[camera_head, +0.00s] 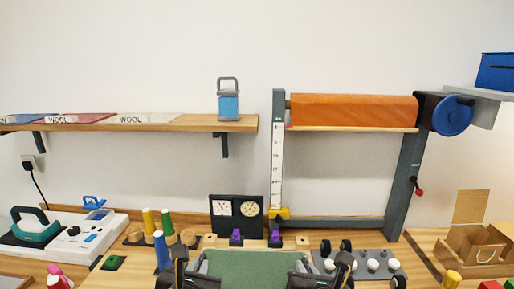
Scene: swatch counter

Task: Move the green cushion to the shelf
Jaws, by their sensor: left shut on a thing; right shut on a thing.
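The green cushion (250,268) is at the bottom middle of the head view, over the counter's front; its lower part is cut off by the frame. My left gripper (199,270) is shut on its left side and my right gripper (301,271) is shut on its right side. The cushion looks level between them; whether it touches the counter I cannot tell. The wooden shelf (180,126) is on the wall at upper left, with flat wool swatches and a blue-grey lantern-like item (228,103) near its right end.
A frame with an orange roll (353,110) stands right of the shelf. Behind the cushion are a black two-dial box (237,212) and two purple pieces. Colored cones (166,222) stand left; a grey tray with white knobs (372,264) and a cardboard box (474,243) are right. The shelf's middle-right top is bare.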

